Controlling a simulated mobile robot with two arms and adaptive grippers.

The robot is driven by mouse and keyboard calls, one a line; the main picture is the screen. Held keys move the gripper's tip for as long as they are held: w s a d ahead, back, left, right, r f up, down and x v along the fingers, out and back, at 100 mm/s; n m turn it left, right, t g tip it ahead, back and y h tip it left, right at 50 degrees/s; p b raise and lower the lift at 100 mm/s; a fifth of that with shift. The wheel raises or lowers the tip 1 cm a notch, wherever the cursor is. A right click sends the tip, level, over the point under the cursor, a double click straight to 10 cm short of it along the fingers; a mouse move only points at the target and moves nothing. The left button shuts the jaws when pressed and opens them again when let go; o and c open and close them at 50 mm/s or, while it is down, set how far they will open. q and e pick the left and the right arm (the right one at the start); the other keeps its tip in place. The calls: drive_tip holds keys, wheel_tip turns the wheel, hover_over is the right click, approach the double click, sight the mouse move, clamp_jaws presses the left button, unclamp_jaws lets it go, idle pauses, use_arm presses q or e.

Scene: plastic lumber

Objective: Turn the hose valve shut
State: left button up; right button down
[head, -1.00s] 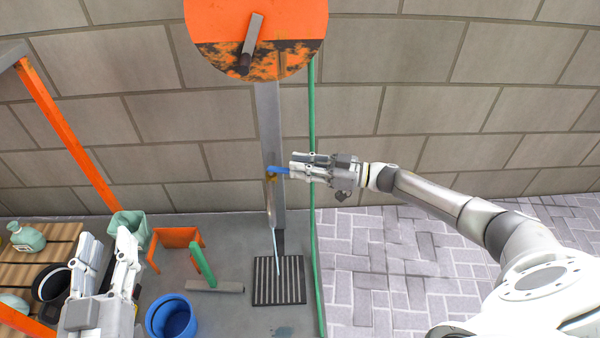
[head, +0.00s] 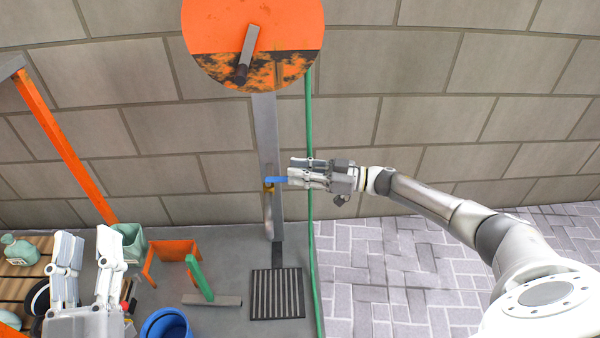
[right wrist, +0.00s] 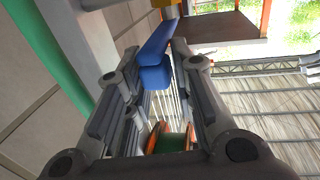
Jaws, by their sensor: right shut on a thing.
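The hose valve's blue handle (head: 276,181) sticks out to the right from a brass tap (head: 268,188) on the grey metal post (head: 266,130). The handle also fills the middle of the right wrist view (right wrist: 157,55). My right gripper (head: 291,174) comes in from the right and is shut on the blue handle, with the fingers on either side of it. No water stream shows below the tap. My left gripper (head: 88,243) is open and empty at the lower left, away from the valve.
A green hose (head: 311,150) hangs right of the post, near my right gripper. A drain grate (head: 277,294) lies below the tap. A blue bucket (head: 166,325), orange stand (head: 177,250) and green container (head: 131,243) stand left. Paving at right (head: 400,270) is clear.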

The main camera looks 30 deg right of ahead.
drive_tip(key=shift+w+d+r, duration=0.25)
drive_tip(key=shift+w+r, duration=0.1)
drive_tip(key=c, duration=1.5)
unclamp_jaws()
drive_tip(key=shift+o, duration=0.9)
drive_tip(key=shift+w+f, duration=0.1)
drive_tip(key=shift+a+f, duration=0.1)
drive_tip(key=shift+a, duration=0.05)
drive_tip(key=shift+s+d+f, duration=0.1)
drive_tip(key=shift+s+d, duration=0.2)
drive_tip(key=shift+s, duration=0.1)
drive_tip(key=v, duration=1.1)
